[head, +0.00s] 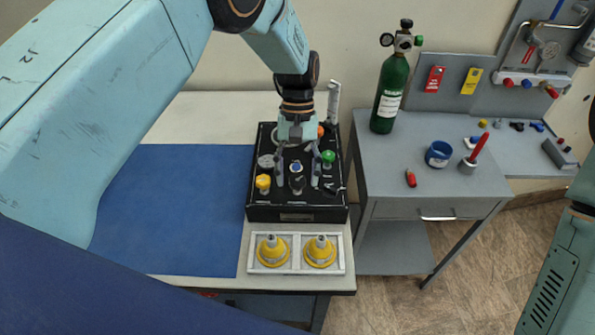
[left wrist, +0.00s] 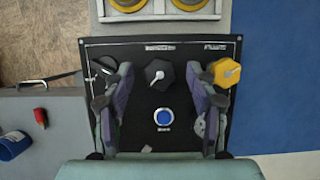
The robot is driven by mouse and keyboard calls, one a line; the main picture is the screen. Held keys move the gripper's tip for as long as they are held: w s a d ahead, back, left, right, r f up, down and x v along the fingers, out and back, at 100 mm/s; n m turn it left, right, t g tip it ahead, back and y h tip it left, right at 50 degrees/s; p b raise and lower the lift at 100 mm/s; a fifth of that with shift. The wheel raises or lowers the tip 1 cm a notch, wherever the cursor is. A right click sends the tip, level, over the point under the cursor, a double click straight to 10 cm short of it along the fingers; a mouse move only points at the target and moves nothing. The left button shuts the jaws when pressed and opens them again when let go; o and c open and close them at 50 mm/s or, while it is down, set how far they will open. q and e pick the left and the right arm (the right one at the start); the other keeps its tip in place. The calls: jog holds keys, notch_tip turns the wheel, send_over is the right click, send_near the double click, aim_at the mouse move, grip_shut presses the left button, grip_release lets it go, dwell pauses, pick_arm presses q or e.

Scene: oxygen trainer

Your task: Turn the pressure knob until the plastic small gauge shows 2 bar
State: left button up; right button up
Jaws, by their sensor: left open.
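A black trainer panel (head: 312,214) stands on the bench. My left gripper (head: 297,181) points down over it, open and empty. In the left wrist view, a black knob with a white pointer (left wrist: 159,73) lies between the open fingers (left wrist: 160,80), with gaps on both sides. A blue button (left wrist: 163,117) is behind it. A yellow knob (head: 263,182) is at the panel's front left and a green knob (head: 328,157) at the right. A grey round part (head: 266,161) may be a gauge; no reading is legible. A finger partly covers a dark dial (left wrist: 103,68). My right gripper is out of view.
A white tray (head: 284,270) with two yellow parts lies in front of the panel. A blue mat (head: 170,200) lies left, clear. A grey table (head: 390,165) at right carries a green cylinder (head: 390,95), a blue tape roll (head: 439,154) and a red item (head: 411,178).

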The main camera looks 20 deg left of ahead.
pick_arm(q)
jog(key=v, duration=1.2)
jog(key=shift+f, duration=0.1)
